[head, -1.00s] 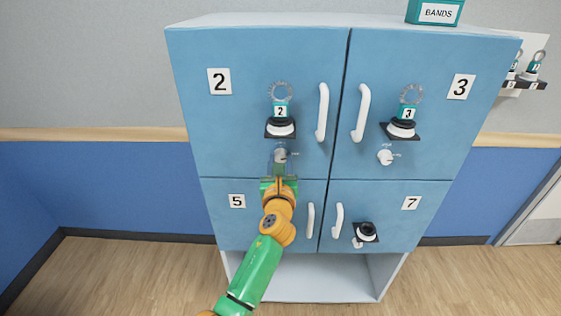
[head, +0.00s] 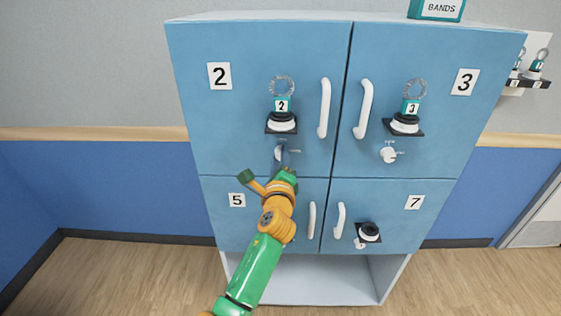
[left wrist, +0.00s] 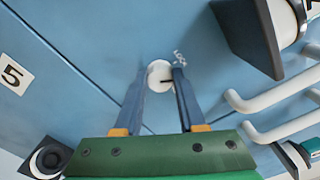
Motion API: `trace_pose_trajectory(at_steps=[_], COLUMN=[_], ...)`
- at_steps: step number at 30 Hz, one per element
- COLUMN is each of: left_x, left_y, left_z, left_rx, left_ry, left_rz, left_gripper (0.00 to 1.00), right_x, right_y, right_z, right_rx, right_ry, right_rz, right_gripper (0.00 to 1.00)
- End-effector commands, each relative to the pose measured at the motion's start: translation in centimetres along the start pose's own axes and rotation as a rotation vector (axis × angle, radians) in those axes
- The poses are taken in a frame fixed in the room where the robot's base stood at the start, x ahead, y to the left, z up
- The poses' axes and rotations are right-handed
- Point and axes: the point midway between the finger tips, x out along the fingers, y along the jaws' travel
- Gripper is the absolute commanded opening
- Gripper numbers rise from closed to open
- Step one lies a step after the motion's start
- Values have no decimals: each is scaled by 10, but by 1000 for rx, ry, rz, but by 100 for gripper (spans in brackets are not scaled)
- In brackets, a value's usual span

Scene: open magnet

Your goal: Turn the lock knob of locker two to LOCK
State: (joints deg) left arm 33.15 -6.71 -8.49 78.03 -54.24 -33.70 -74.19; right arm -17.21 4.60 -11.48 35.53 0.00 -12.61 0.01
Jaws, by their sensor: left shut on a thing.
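Locker two (head: 205,120) is the upper left blue door, with a "2" label (head: 219,76). Its white lock knob (head: 280,153) sits below the black and white magnet holder with a teal "2" tag. My left gripper (head: 282,160) reaches up to this knob from below, its body turned to a slant. In the left wrist view, the two dark fingers lie on either side of the round white knob (left wrist: 159,73), shut on it. My right gripper is out of view.
A white handle (head: 324,108) stands right of the knob. The magnet holder (head: 281,122) juts out just above it. Locker three (head: 430,150) has its own knob (head: 388,155) and handle. Lockers five and seven lie below. A teal "BANDS" box (head: 437,10) stands on top.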

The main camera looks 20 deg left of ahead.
Motion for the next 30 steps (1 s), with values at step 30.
trace_pose_trajectory(at_steps=[30], left_x=[0], left_y=[2], left_z=[-1], left_rx=[-575], left_ry=[0], left_rz=[1], left_gripper=[0], right_x=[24], right_y=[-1], right_z=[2], right_rx=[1], right_ry=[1], right_rz=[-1], right_gripper=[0])
